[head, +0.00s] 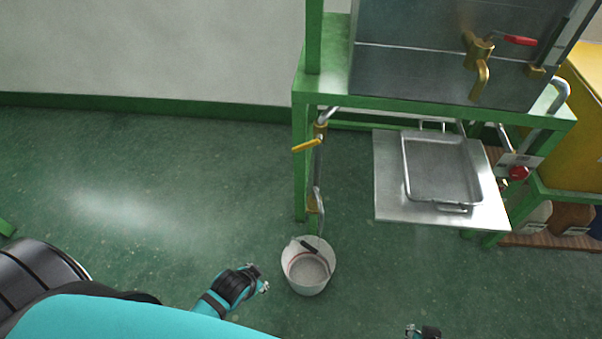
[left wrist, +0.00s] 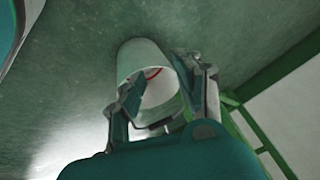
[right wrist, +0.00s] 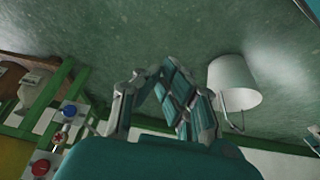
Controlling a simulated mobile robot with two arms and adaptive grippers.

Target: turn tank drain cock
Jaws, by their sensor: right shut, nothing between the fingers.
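A pipe at the left of the green stand carries a cock with a yellow lever (head: 306,145); its outlet runs down over a white bucket (head: 308,283). A brass cock (head: 481,55) with a red lever (head: 519,41) is on the front of the grey metal tank (head: 420,75). My left gripper (head: 262,278) is left of the bucket, apart from both cocks. In the left wrist view it (left wrist: 165,90) is open and empty, with the bucket beyond its fingers. My right gripper (head: 424,332) is at the bottom edge of the head view. It is shut and empty in the right wrist view (right wrist: 160,72).
A metal tray (head: 443,170) lies on a plate (head: 392,200) under the tank. A red button (head: 518,173) is on the stand's right side. Jars (head: 572,218) stand at the right. The green floor (head: 150,170) at left is clear.

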